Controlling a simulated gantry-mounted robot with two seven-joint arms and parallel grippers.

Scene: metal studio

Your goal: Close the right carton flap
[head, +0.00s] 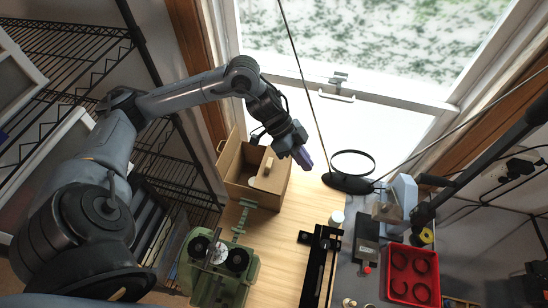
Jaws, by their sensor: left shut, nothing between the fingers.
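An open brown cardboard carton (236,190) stands on the wooden table, left of the middle in the head view. One flap (227,150) sticks up at its left side. A brown panel with a pale patch shows at its right side; I cannot tell whether it is the right flap or the wall. My left gripper (306,163) is shut and empty, just beyond the carton's upper right corner, with its purplish fingertips pointing down and right. Whether it touches the carton is not clear. My left wrist hides part of the carton's back edge. My right gripper is not in view.
A round black-framed stand (350,180) is to the right. A black rail (320,265) and a red tray (411,284) lie at the lower right. Bare wood (285,235) shows between.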

